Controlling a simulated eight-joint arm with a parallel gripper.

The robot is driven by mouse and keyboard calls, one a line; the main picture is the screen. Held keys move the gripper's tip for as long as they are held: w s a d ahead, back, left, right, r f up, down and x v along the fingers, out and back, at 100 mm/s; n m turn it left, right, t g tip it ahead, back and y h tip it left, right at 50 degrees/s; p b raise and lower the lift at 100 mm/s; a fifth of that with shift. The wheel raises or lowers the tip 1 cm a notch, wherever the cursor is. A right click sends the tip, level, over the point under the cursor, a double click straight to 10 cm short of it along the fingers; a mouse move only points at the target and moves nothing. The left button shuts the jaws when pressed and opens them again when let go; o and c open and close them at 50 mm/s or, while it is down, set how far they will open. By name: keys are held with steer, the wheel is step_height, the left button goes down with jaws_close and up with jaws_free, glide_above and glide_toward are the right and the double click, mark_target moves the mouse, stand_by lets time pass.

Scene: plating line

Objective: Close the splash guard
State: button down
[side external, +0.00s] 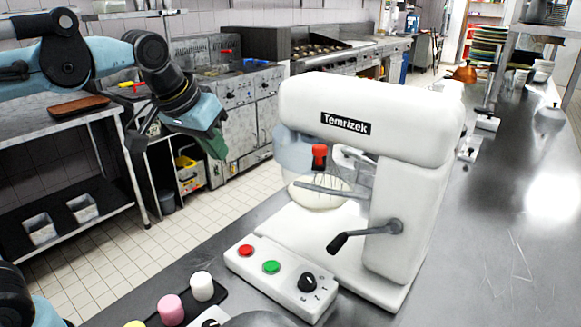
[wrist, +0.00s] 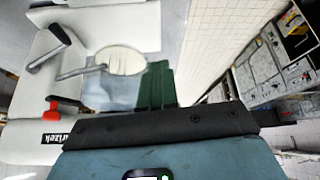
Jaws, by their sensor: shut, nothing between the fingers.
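The white stand mixer (side external: 372,115), labelled Temrizek, stands on the steel counter. Its splash guard (side external: 292,150) is a translucent bluish shell at the left side under the mixer head; it also shows in the wrist view (wrist: 112,93). I cannot tell exactly how far around the bowl it reaches. A red-topped whisk (side external: 319,158) hangs under the head above a pale round bowl area (side external: 318,197). My gripper (side external: 216,150) is in the air left of the mixer, apart from the guard. In the wrist view its green fingers (wrist: 158,72) are together and empty, overlapping the guard's right edge.
A black-handled lever (side external: 352,238) sticks out from the mixer's side. The control base has red and green buttons (side external: 271,267) and a black knob (side external: 307,282). Pink and white cylinders (side external: 171,308) stand at the front. The space between my gripper and the mixer looks clear.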

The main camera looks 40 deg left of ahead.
steer(key=s+f+m, duration=0.1)
steer(key=s+f, duration=0.2)
steer(key=f, duration=0.2)
steer(key=s+f+t, duration=0.1)
steer(key=s+f, duration=0.2)
steer(key=f, duration=0.3)
steer(key=shift+s+m+h, duration=0.25)
steer(key=shift+m+h, duration=0.05)
steer(key=shift+m, duration=0.1)
